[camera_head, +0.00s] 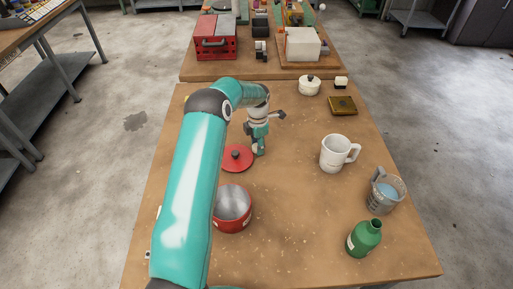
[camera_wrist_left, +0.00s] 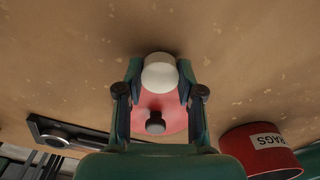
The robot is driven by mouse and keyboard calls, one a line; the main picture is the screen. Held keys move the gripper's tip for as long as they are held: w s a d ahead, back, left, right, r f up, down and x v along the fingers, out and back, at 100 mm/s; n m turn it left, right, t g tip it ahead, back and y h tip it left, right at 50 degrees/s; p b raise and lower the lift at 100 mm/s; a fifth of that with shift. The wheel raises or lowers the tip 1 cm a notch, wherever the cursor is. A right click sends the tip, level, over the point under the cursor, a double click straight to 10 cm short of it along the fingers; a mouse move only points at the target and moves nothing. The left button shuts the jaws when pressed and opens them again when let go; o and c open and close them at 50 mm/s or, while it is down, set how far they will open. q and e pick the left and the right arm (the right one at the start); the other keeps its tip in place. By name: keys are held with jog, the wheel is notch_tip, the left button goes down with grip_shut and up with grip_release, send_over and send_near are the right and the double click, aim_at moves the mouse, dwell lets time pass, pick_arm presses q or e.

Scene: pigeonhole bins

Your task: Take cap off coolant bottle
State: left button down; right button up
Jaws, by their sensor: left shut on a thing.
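A green bottle (camera_head: 364,240) stands upright near the front right corner of the table. Its neck is open and no cap is on it. My left gripper (camera_head: 258,147) is well away to the left and farther back, pointing down just right of the red lid. In the left wrist view its fingers are shut on a white round cap (camera_wrist_left: 160,72). In the head view the cap is hidden or too small to tell. Whether it touches the table is not clear. My right gripper is out of view.
The red lid (camera_head: 237,158) lies beside my left gripper, with a red pot (camera_head: 232,220) in front of it. A white mug (camera_head: 334,155) and a measuring jug (camera_head: 383,195) stand at the right. The table's middle is clear.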

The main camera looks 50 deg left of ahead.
pick_arm(q)
jog(key=shift+f, duration=0.65)
jog(key=shift+f, duration=0.1)
jog(key=c, duration=0.7)
grip_release()
jog(key=shift+r, duration=0.3)
notch_tip(320, 180, up, 12)
jog(key=shift+f+p, duration=0.15)
jog(key=shift+p, duration=0.55)
